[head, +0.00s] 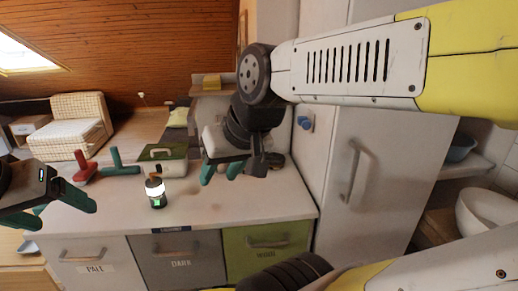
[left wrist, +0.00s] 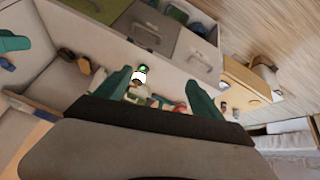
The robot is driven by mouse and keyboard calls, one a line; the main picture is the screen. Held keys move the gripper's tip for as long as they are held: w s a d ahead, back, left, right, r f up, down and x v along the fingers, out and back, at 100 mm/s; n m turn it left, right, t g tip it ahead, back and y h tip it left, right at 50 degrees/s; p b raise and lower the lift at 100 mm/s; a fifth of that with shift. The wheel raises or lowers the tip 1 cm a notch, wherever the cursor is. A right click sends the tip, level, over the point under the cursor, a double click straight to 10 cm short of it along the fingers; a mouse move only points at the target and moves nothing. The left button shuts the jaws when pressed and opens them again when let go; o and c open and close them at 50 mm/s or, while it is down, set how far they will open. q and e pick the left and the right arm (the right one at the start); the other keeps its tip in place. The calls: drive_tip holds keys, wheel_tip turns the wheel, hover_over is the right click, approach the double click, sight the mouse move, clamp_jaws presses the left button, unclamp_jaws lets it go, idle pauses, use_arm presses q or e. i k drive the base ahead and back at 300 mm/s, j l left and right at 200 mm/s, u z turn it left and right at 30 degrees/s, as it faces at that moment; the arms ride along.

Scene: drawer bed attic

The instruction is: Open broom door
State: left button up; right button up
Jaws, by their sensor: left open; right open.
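The tall white cabinet door (head: 375,185), which looks like the broom door, stands right of the counter in the head view and appears closed. Its vertical bar handle (head: 352,170) is on the left part of the panel. My left gripper (head: 58,205) is open and empty at the far left, over the counter's left end, far from the handle. Its spread teal fingers also show in the left wrist view (left wrist: 158,82). My right gripper (head: 221,174) is open and empty over the middle of the counter, left of the door and apart from its handle.
A lit lantern (head: 155,192), a green-topped box (head: 163,158), a red object (head: 84,168) and a teal object (head: 119,162) stand on the counter (head: 190,212). Drawers (head: 265,248) line its front. A bowl (head: 487,213) is at right. My arm crosses above the door.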

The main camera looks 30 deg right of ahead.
sight(384, 166)
drive_tip(key=k+z, duration=0.1)
drive_tip(key=z, duration=2)
